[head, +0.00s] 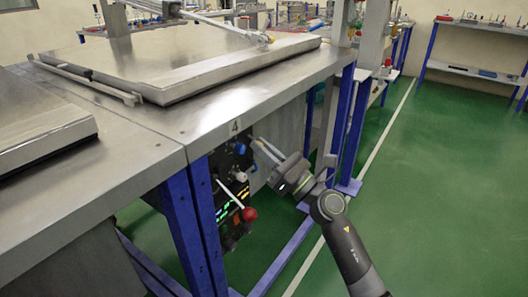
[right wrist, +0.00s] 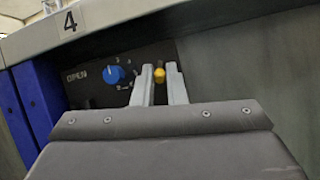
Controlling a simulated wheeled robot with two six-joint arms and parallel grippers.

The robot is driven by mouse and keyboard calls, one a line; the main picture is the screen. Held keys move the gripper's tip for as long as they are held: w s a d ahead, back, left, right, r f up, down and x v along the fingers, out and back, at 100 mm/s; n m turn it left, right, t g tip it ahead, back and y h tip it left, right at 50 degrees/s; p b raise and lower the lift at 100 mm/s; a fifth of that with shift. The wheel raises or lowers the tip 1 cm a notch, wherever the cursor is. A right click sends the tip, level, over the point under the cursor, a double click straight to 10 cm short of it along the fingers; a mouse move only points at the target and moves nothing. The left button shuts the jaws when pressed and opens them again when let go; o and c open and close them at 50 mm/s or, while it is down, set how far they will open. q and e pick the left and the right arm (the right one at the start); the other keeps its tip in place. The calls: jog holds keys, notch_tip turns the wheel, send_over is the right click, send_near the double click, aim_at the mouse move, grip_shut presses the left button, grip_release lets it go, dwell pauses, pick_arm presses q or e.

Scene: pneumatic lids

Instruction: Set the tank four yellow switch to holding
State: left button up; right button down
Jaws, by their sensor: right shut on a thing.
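The tank four control panel (head: 222,165) is a black plate under the bench edge, below a label "4" (head: 235,126). My right gripper (head: 256,143) reaches in from the right at the panel's upper right side. In the right wrist view its two grey fingers (right wrist: 160,78) stand on either side of the yellow switch (right wrist: 159,75) and are shut on it. The fingers hide part of the switch, so I cannot read its setting. A blue knob (right wrist: 115,74) sits just left of the fingers, near the word "OPEN". My left gripper is not in view.
A lever with a red ball (head: 249,214) and a white lever (head: 230,193) stick out lower on the panel. A blue leg (head: 204,225) stands to its left. The metal tank lid (head: 185,68) lies above. The green floor (head: 440,180) to the right is clear.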

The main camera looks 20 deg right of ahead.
dwell(0.4)
jog(key=c, duration=1.5)
grip_release()
jog(key=shift+c, duration=0.2)
